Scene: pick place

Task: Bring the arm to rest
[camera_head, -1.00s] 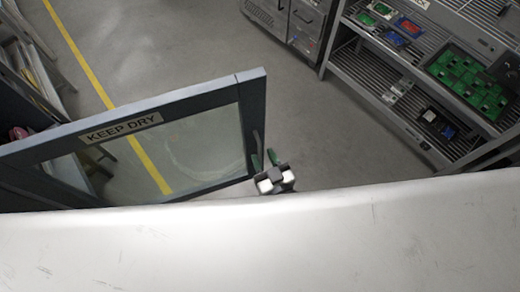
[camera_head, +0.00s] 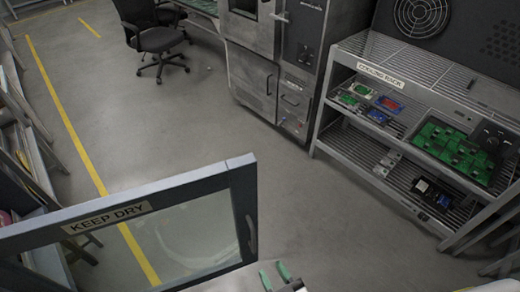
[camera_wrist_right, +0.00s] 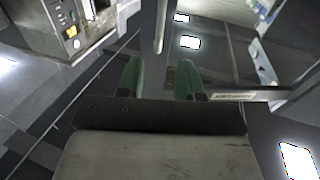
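My right gripper (camera_head: 275,274) shows at the bottom of the head view, just right of the open glass door's (camera_head: 160,248) free edge. In the right wrist view its two green fingers (camera_wrist_right: 160,78) stand apart with nothing between them. The door, labelled "KEEP DRY", has a dark frame and a handle (camera_head: 251,234) near its free edge. The fingers appear apart from the handle. My left gripper is not in view.
A metal cooling rack (camera_head: 375,184) with green, red and blue circuit boards stands at the right. A grey machine cabinet (camera_head: 250,84) and a black office chair (camera_head: 155,40) stand at the back. The grey floor (camera_head: 200,130) between them is clear.

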